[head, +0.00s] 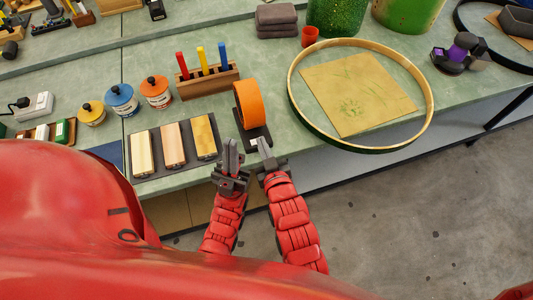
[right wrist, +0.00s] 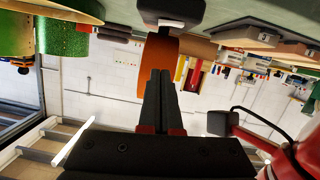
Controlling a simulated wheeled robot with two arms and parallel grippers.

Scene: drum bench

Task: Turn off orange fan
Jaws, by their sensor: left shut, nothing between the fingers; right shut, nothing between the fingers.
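The orange fan (head: 249,104) stands on a dark base (head: 246,128) near the front edge of the bench. A small pale part (head: 254,141) shows at the base's front. My right gripper (head: 263,145) is shut and empty, with its tip close to that pale part; I cannot tell whether they touch. My left gripper (head: 232,150) is shut and empty, just left of the base at the bench edge. In the right wrist view, the shut right fingers (right wrist: 160,82) overlap the orange fan (right wrist: 127,68), and its dark base (right wrist: 168,12) is at the top.
Left of the fan lies a dark tray with three wooden blocks (head: 173,143). Behind it stand several paint tins (head: 156,91) and a wooden rack (head: 207,79) with coloured handles. A large drum hoop (head: 432,112) lies to the right, overhanging the bench edge. Floor is clear in front.

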